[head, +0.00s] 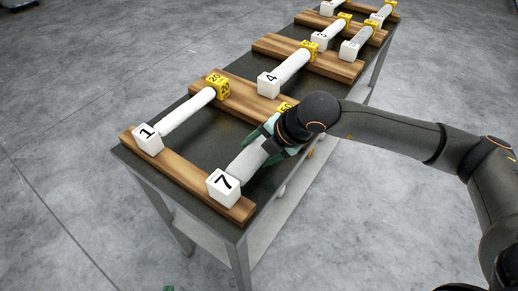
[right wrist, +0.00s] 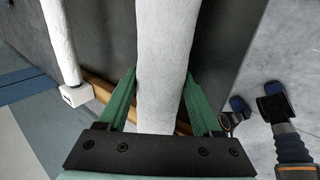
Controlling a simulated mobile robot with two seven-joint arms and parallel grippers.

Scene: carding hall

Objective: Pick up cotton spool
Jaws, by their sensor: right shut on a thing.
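The white cotton spool with the end block marked 7 (head: 247,160) lies across wooden rails at the near right of the table. My right gripper (head: 268,138) is around its far part, its green fingers pressed on both sides. In the right wrist view the spool (right wrist: 167,60) runs between the two fingers (right wrist: 162,95). The spool's near block still appears at the near rail; the gripper hides much of its yellow far block. A small green tip at the bottom edge of the head view, likely my left gripper (head: 168,288), is almost wholly cut off.
Another spool, with block 1 (head: 188,117), lies to the left on the same rails, also seen in the right wrist view (right wrist: 62,45). Spool 4 (head: 290,69) and several more lie farther back. The dark tabletop (head: 205,147) is bare between spools 1 and 7.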

